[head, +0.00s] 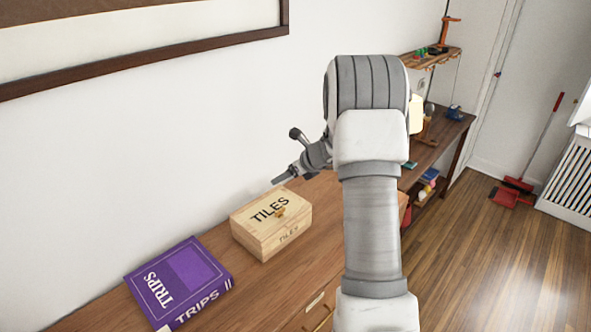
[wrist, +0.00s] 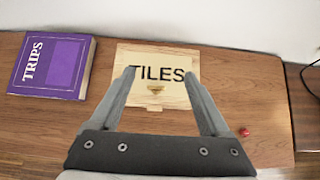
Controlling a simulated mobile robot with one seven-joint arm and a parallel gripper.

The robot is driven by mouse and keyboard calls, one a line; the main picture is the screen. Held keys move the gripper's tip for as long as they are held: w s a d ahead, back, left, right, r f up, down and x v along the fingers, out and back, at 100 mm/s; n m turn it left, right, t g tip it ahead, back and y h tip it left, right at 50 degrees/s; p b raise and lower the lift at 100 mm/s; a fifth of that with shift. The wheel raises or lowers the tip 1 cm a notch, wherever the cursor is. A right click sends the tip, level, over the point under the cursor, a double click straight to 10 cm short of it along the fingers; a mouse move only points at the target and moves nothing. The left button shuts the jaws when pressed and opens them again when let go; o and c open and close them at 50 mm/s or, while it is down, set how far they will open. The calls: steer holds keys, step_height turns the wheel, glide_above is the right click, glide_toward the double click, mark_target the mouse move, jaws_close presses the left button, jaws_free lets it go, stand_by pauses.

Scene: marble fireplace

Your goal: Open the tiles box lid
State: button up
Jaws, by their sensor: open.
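The tiles box (head: 268,231) is a pale wooden box with "TILES" on its lid and front, standing on the brown wooden cabinet top.
A purple "TRIPS" book (head: 180,283) lies left of the box. A small red object (wrist: 244,132) lies right of the box on the cabinet top (wrist: 250,95). A white wall (head: 150,130) stands behind. The wooden floor is open at the right, with a red dustpan (head: 511,191).

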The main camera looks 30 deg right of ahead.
steer(key=v, duration=1.7)
steer(key=shift+b, duration=0.4)
steer(key=shift+r, duration=0.15)
